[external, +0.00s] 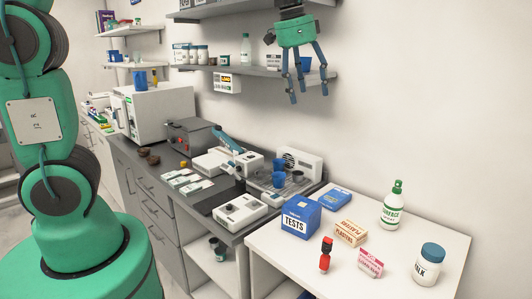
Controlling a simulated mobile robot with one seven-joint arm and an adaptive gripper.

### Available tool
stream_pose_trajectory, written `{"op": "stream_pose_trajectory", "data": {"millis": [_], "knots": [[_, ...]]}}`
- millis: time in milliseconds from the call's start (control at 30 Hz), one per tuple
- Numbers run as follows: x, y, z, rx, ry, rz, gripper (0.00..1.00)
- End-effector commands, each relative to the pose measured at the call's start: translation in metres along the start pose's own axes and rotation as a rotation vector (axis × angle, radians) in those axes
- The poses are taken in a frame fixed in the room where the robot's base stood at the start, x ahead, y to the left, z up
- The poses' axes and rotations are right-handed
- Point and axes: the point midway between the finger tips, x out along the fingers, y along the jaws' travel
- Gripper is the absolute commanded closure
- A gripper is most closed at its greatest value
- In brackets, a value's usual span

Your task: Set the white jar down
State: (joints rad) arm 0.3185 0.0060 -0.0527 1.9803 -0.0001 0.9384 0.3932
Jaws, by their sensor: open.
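A white jar (428,266) with a blue lid and dark lettering stands upright at the right front of the white table (290,262). Several small white jars (194,54) with dark lids stand on the lower wall shelf. My gripper (307,94) hangs high in front of that shelf's right end, fingers spread and pointing down. It is open with nothing between its fingers. It is well above the table and apart from all the jars.
The table also holds a green-and-white spray bottle (394,205), a blue TESTS box (301,218), a plasters box (350,232), a pink-and-white box (370,262) and a red-and-black item (326,255). A grey counter (190,205) with devices adjoins it. The table's far right is clear.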

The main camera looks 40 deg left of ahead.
Motion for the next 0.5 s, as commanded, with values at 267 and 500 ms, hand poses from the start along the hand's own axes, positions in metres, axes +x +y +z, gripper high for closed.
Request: {"op": "stream_pose_trajectory", "data": {"millis": [267, 500], "knots": [[-0.042, -0.010, 0.075, -0.155, 0.041, -0.037, 0.33], [-0.067, -0.009, 0.139, -0.287, 0.076, -0.068, 0.33]]}}
